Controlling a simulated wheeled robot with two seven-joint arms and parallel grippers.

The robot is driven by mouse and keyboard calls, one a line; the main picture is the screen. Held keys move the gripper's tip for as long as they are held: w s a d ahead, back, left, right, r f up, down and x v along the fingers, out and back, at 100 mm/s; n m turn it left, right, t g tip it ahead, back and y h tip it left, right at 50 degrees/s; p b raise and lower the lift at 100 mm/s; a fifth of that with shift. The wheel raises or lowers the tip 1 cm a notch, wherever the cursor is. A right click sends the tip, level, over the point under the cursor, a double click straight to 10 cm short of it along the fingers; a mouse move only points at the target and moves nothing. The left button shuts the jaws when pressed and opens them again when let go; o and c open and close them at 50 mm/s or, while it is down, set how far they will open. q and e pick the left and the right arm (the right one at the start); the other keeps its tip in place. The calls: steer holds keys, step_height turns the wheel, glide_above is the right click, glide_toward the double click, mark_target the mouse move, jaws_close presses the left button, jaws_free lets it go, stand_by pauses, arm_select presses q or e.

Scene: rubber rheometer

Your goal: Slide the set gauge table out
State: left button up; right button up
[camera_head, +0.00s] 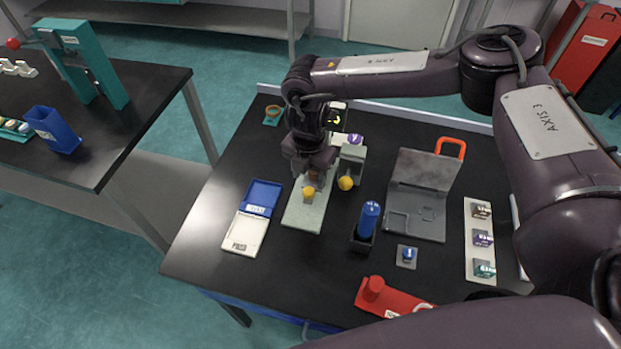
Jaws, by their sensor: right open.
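A pale grey-green slab (303,214), which looks like the set gauge table, lies on the black bench beside a small grey gauge block (352,167). A yellow knob (308,193) on a small pale block stands on the slab. The gauge block has a purple-topped part (355,139) and another yellow knob (346,183) at its front. My right gripper (312,180) points down over the far part of the slab, just behind the slab's knob. It is open; I cannot tell whether its fingers touch anything. It hides the slab's far end. My left gripper is out of view.
A blue and white tray (241,232) lies left of the slab. A blue cylinder in a dark holder (363,239), a grey hinged plate (417,220) and a red fixture (385,297) stand to the right and front. The slab's near end has some clear bench before it.

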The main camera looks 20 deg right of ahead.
mark_target(308, 190)
step_height(308, 190, down, 4)
steer(key=shift+s+a+p, duration=0.1)
steer(key=shift+p, duration=0.45)
steer(key=shift+w+f, duration=0.2)
steer(key=shift+f, duration=0.65)
steer(key=shift+s, duration=0.1)
steer(key=c, duration=0.6)
jaws_close()
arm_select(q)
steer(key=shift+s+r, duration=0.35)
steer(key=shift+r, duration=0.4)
